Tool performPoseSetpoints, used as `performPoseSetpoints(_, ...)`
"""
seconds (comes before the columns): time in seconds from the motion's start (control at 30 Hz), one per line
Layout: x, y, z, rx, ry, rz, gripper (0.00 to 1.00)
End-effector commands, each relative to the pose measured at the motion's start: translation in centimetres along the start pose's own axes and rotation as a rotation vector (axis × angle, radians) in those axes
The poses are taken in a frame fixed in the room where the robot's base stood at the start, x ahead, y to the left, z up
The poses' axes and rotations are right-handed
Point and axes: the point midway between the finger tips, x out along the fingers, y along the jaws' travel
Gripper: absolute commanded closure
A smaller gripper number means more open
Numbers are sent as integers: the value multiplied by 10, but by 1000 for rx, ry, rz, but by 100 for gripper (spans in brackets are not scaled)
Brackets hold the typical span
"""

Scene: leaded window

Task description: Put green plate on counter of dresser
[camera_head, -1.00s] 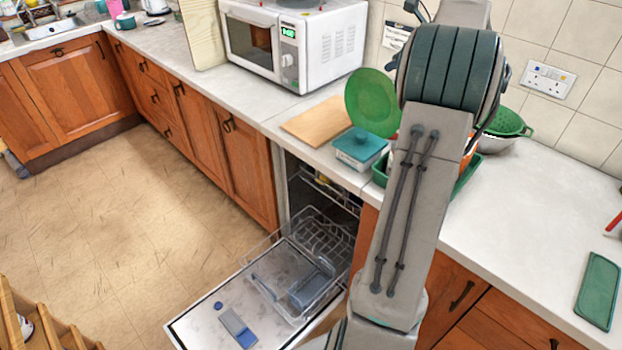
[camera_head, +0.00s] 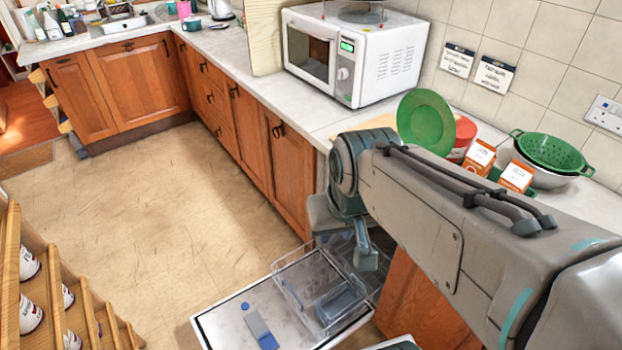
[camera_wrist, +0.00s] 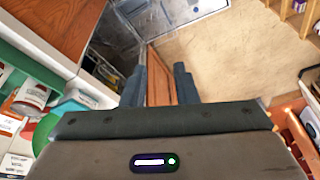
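The green plate (camera_head: 427,122) stands on edge, tilted, on the white counter right of the microwave. In the wrist view, a green surface at the left, likely the plate (camera_wrist: 45,130), is partly hidden by my gripper. My gripper (camera_head: 346,240) is in front of the counter, above the open dishwasher, apart from the plate. In the wrist view its two fingers (camera_wrist: 160,86) are spread, with nothing between them. The white counter (camera_head: 238,62) runs over wooden cabinets; I cannot tell a separate dresser.
A microwave (camera_head: 352,50), cartons (camera_head: 479,156) and a green colander (camera_head: 552,150) stand on the counter. Wooden shelves (camera_head: 45,270) with cans are at lower left. The floor (camera_head: 150,200) between is clear.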

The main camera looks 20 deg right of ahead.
Motion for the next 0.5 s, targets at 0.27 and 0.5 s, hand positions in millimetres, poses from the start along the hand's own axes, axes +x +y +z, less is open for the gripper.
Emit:
performPoseSetpoints(0.27,-16,8,-34,-100,3,52,68)
performPoseSetpoints(0.5,-49,45,-148,-174,7,135,68)
